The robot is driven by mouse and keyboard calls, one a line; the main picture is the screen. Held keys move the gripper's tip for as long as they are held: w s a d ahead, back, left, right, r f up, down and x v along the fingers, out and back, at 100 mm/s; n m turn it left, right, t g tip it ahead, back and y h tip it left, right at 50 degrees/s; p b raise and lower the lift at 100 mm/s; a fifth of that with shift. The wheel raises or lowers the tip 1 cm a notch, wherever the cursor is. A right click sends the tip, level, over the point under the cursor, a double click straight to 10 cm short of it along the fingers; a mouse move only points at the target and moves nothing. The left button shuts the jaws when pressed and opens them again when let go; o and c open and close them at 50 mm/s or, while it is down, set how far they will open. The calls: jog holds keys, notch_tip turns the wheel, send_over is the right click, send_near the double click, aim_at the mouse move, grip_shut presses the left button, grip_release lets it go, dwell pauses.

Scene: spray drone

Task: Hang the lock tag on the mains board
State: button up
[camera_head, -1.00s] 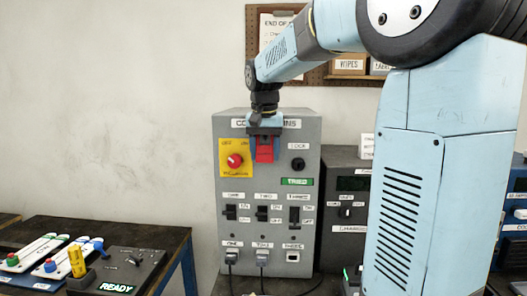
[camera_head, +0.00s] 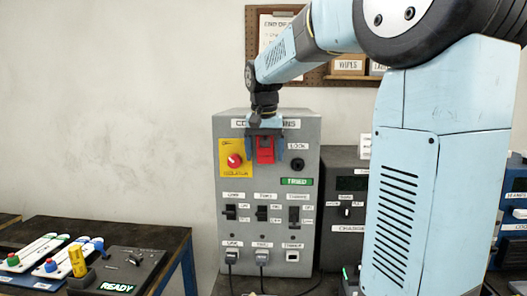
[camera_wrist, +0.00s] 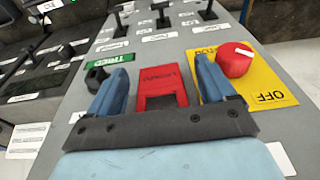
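The red lock tag (camera_head: 265,150) is upright at the upper front of the grey mains board (camera_head: 243,190), between the yellow isolator plate with its red knob (camera_head: 234,160) and the black lock knob (camera_head: 298,164). What bears the tag is hidden. My gripper (camera_head: 265,140) reaches down from above. Its two blue fingers stand on either side of the tag, apart from it, so my gripper is open. The wrist view shows the tag (camera_wrist: 160,76) between the spread fingers, with a gap on each side.
Switches and plugged cables fill the board's lower front. A dark charger unit (camera_head: 345,230) stands close on its right. A dark table (camera_head: 150,240) at left carries trays of coloured parts and a yellow piece (camera_head: 77,263). The wall left of the board is bare.

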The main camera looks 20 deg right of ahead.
jog(key=shift+w+d+f, duration=0.15)
jog(key=shift+d+f, duration=0.2)
jog(key=shift+r, duration=0.4)
notch_tip(320, 180, up, 13)
jog(key=s+a, duration=0.2)
jog(key=s, duration=0.1)
jog(key=s+f+n+t, duration=0.1)
jog(key=s+f, duration=0.6)
jog(key=s+f+n+t, duration=0.1)
jog(key=s+f+n, duration=0.1)
jog(key=s+f, duration=0.5)
jog(key=s+d+f+n+t, duration=0.1)
jog(key=s+f, duration=0.7)
jog(key=shift+s+t+y, duration=0.25)
jog(key=shift+t+y, duration=0.05)
jog(key=shift+y, duration=0.1)
dwell(0.8)
